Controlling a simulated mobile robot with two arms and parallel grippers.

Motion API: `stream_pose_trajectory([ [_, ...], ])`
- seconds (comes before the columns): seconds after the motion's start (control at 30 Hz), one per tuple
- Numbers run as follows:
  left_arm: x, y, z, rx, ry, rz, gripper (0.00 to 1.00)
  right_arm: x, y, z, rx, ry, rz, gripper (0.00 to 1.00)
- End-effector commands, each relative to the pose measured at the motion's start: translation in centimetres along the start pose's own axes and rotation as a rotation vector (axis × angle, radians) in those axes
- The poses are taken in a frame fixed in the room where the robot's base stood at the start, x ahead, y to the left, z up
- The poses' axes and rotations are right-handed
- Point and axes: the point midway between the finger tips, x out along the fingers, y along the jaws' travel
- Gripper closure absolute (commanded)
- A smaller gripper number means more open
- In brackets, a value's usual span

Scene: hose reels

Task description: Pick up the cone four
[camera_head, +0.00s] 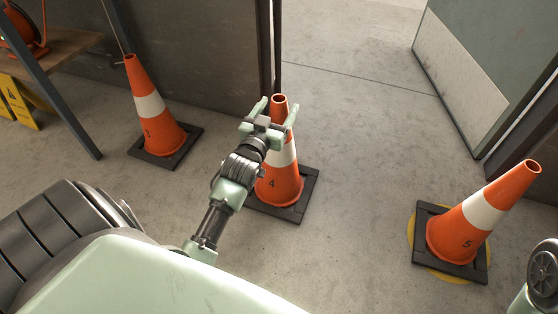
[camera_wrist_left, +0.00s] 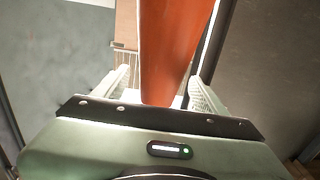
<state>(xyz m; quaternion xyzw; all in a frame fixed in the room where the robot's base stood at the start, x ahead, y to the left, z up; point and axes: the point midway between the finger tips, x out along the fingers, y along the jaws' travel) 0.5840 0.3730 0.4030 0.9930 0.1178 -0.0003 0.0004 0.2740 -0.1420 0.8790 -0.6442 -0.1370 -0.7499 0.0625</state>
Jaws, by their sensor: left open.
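Cone four (camera_head: 279,187) is orange with a white band and the number 4, upright on a dark square base on the concrete floor. My left gripper (camera_head: 278,106) is open at the cone's upper part, with a finger on either side of its narrow top. In the left wrist view the cone's orange surface (camera_wrist_left: 175,45) stands between the two spread fingers (camera_wrist_left: 160,88). A gap shows beside at least the left finger; contact is not clear. My left forearm hides part of the cone's left side. My right gripper is not in view.
Cone three (camera_head: 158,128) stands to the left near the dark wall. Cone five (camera_head: 465,232) stands at the right on a yellow floor mark (camera_head: 412,232). An open door panel (camera_head: 470,85) is at upper right. A wooden table (camera_head: 62,44) stands at upper left. Floor between cones four and five is clear.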

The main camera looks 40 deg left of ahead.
Motion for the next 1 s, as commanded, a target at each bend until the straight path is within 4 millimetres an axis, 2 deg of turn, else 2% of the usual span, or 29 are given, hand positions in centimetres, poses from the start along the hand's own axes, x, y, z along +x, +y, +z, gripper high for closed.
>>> stream_pose_trajectory([
  [0.1,1.11,0.0,0.04,0.001,0.003,0.0,0.28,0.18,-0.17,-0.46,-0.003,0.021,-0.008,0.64],
  [0.33,1.25,0.0,-0.08,0.0,0.0,0.0,0.28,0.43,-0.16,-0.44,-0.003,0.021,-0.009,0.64],
  [0.37,1.25,0.0,-0.09,0.0,0.0,0.0,0.31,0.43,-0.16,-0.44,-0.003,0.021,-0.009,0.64],
  [0.6,1.23,0.01,-0.08,0.0,0.0,0.0,0.97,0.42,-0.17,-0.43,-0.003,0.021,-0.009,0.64],
  [0.63,1.23,0.01,-0.08,0.0,0.0,0.0,1.0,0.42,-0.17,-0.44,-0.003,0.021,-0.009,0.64],
  [0.7,1.22,0.01,-0.07,0.0,0.0,0.0,1.0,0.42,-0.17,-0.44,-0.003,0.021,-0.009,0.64],
  [0.73,1.28,0.03,-0.68,0.001,0.014,0.001,1.0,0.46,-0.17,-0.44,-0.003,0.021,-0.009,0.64],
  [1.0,1.28,0.03,-0.8,0.001,0.013,0.001,1.0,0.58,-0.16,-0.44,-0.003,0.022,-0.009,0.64],
])
